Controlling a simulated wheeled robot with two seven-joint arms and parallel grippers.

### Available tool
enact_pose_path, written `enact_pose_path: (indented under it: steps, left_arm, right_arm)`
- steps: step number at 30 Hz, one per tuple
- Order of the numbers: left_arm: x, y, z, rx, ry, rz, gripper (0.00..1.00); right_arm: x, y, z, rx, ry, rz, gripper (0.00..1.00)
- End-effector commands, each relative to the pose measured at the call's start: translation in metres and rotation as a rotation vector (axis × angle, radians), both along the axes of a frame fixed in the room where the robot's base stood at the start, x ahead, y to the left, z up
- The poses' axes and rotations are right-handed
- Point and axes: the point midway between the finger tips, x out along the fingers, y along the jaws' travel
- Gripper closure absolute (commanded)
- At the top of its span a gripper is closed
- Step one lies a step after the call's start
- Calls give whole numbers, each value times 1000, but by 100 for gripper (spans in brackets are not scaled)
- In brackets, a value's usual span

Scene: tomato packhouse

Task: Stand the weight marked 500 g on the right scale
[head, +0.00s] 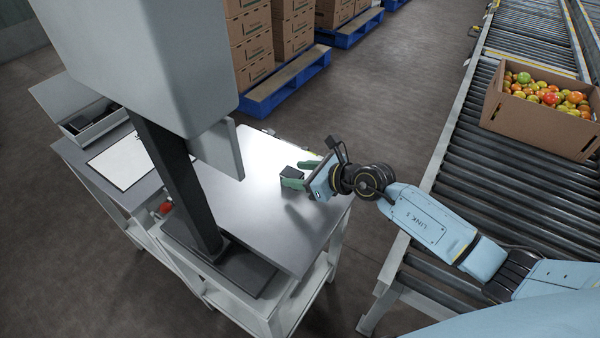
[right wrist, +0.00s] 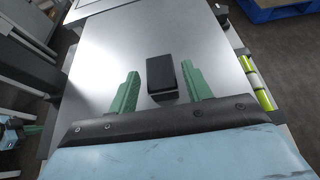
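A small black block (head: 291,172) stands on the shiny grey tabletop (head: 262,160); no marking on it can be read. It also shows in the right wrist view (right wrist: 161,74). My right gripper (head: 301,174) is low at the tabletop's right side. Its green fingers (right wrist: 160,80) are spread either side of the block, with gaps showing on both sides, the smaller on the right. My left gripper is not in the head view; a light blue and green part at the right wrist view's left edge may be it. I cannot clearly identify a scale.
A tall grey housing (head: 150,60) on a dark column (head: 178,185) hides part of the table. A white sheet (head: 122,160) and a tray (head: 92,126) lie left. A roller conveyor (head: 470,150) with a tomato box (head: 528,131) runs right.

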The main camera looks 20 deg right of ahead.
Motion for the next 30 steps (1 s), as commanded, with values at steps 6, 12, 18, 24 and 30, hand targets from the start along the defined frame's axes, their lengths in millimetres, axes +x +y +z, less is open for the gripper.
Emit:
enact_pose_path:
  steps: [6, 12, 18, 24, 30]
  left_arm:
    - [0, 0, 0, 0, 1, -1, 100]
    - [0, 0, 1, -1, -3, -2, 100]
    - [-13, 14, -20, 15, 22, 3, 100]
    - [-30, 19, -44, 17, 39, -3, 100]
    - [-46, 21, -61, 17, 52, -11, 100]
  right_arm:
    - [0, 0, 0, 0, 0, 0, 46]
    - [0, 0, 4, 0, 0, 0, 46]
    - [-20, -16, 16, -3, 2, 0, 46]
    - [-47, -36, 33, -4, 2, 2, 46]
    - [-72, -56, 47, -4, 1, 0, 46]
